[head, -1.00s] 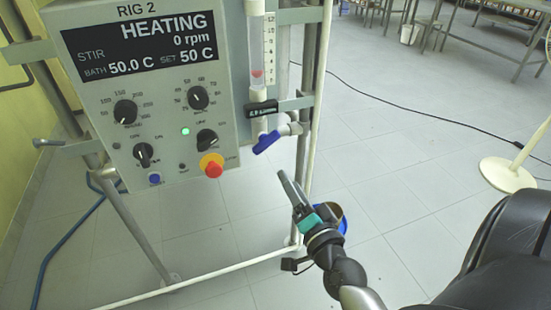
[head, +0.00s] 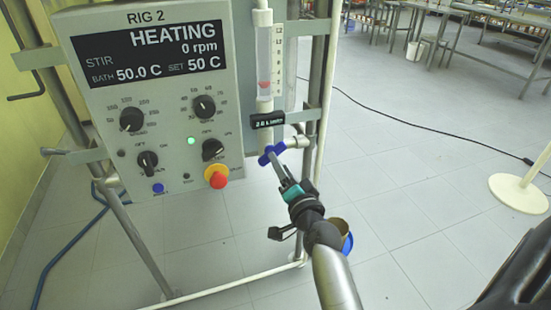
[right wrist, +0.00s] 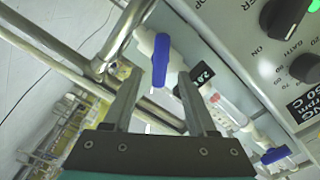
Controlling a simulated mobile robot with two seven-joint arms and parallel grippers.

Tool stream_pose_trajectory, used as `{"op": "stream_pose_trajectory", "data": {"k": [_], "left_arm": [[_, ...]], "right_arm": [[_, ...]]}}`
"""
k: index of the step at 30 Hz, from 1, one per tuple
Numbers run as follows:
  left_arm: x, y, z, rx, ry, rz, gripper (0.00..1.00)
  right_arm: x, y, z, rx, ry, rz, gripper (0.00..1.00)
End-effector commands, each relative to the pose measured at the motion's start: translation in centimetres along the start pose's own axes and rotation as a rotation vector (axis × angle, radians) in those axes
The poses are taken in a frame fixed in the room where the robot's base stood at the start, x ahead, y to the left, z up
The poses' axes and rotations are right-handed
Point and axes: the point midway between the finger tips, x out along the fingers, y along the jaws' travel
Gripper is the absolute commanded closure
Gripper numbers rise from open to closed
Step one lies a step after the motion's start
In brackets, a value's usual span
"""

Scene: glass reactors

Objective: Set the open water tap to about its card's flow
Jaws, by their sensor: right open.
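The water tap has a blue lever handle (head: 271,154), slanted in the head view, below a flow tube (head: 264,60) with a red float low in it. A small black flow display (head: 268,120) sits just above the tap; it seems to read about 2.8, but is blurred. My right gripper (head: 274,161) is at the handle with its jaws open. In the right wrist view the blue handle (right wrist: 161,60) shows between the two open fingertips (right wrist: 158,92); contact cannot be told. I cannot make out the card. My left gripper is not in view.
The RIG 2 control panel (head: 155,90) with knobs and a red stop button (head: 217,178) is left of the tap. Metal frame posts (head: 325,100) stand close by on the right. Open floor lies to the right.

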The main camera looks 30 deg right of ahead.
Motion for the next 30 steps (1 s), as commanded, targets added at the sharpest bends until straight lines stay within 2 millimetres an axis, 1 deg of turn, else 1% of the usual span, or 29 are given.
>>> {"op": "stream_pose_trajectory", "data": {"k": [1,3,9,14,22,23,30], "left_arm": [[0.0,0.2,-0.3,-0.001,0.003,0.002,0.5],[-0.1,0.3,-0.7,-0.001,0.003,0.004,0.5],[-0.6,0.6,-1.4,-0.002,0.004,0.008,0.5],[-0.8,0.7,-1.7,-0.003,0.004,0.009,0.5],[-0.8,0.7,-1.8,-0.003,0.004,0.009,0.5],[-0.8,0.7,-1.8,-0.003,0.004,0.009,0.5],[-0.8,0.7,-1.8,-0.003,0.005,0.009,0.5]], "right_arm": [[0.8,0.0,0.1,0.002,0.001,-0.002,0.43],[1.8,0.0,0.0,0.002,0.002,-0.002,0.43],[3.6,0.1,0.1,0.0,0.0,0.0,0.43],[4.3,0.0,0.0,-0.001,0.0,0.0,0.43],[4.4,0.0,0.0,-0.001,0.0,0.0,0.43],[4.4,0.0,0.0,-0.001,0.0,0.0,0.44],[4.4,0.0,0.0,-0.001,0.0,0.0,0.71]]}}
